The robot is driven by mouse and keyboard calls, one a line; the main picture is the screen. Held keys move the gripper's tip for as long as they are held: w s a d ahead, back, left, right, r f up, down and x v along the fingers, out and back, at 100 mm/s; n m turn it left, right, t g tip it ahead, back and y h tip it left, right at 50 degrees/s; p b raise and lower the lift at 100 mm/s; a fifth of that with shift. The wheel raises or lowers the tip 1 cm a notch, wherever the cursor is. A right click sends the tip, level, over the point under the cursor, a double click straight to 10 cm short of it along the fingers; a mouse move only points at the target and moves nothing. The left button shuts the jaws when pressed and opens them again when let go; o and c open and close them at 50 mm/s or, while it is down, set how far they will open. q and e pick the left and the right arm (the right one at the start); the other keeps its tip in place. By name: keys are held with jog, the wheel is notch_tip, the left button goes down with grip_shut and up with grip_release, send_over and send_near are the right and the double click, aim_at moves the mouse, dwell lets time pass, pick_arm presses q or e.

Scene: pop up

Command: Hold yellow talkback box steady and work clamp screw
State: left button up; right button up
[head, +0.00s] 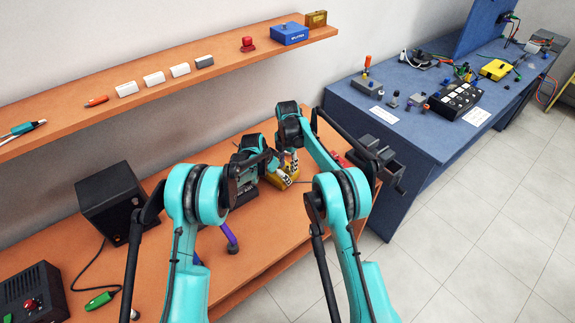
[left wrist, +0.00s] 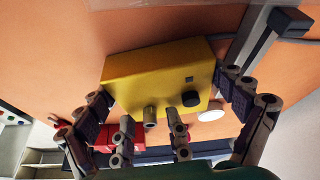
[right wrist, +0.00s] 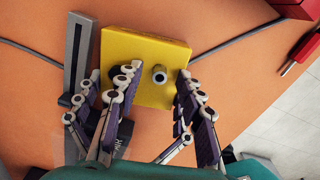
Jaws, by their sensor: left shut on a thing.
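The yellow talkback box (head: 284,180) is on the orange bench, partly hidden by my grippers in the head view. In the left wrist view the yellow box (left wrist: 155,75) has a black knob, a small dark square and a short metal post. My left gripper (left wrist: 165,92) is shut on the box, fingers at its two ends. In the right wrist view a round metal socket-like end (right wrist: 160,74) stands out from the box's face. My right gripper (right wrist: 157,84) is open, its fingers either side of that end with gaps. I cannot make out which part is the clamp screw.
A grey metal bar (right wrist: 78,55) lies beside the box, and a grey cable (right wrist: 235,38) runs behind it. A red object (right wrist: 295,8) is near the bench edge. A black speaker-like box (head: 112,198) stands left. A shelf (head: 100,112) runs above the bench.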

notch_tip(320, 180, up, 12)
dwell(0.4)
pick_arm(q)
jog(key=o, duration=1.2)
